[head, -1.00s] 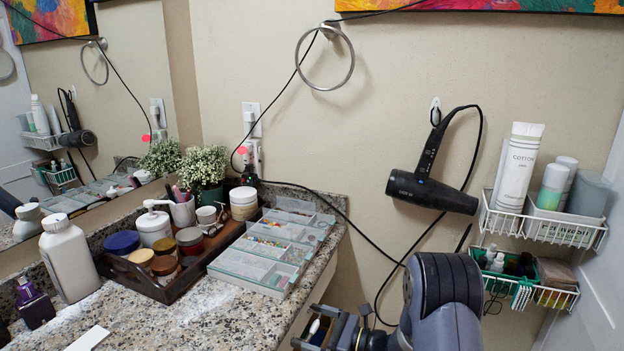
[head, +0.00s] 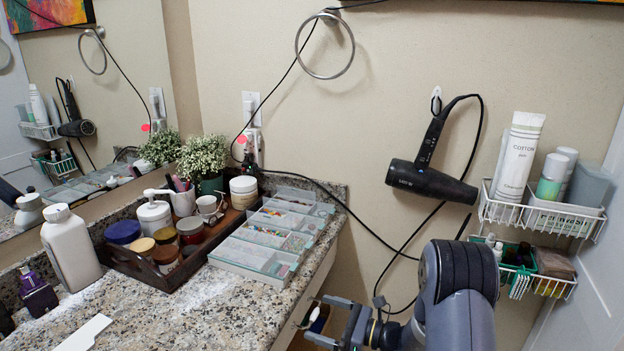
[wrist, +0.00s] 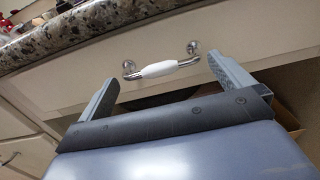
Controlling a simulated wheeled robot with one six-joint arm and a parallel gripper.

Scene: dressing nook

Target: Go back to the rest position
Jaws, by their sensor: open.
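My gripper (head: 340,321) is low at the right of the counter in the head view, beside the counter's front edge. In the wrist view my gripper (wrist: 170,82) has its two fingers spread wide with nothing between them. Beyond the fingertips is a drawer front (wrist: 110,70) with a white and chrome handle (wrist: 160,69). The handle lies in line with the gap, apart from the fingers as far as I can tell. The drawer looks shut in the wrist view.
The granite counter (head: 190,318) holds a dark wooden tray (head: 150,277) of jars and a clear compartment box (head: 255,258). A hair dryer (head: 430,184) hangs on the wall with its cord trailing down near my arm. Wire baskets (head: 540,219) hang at the right.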

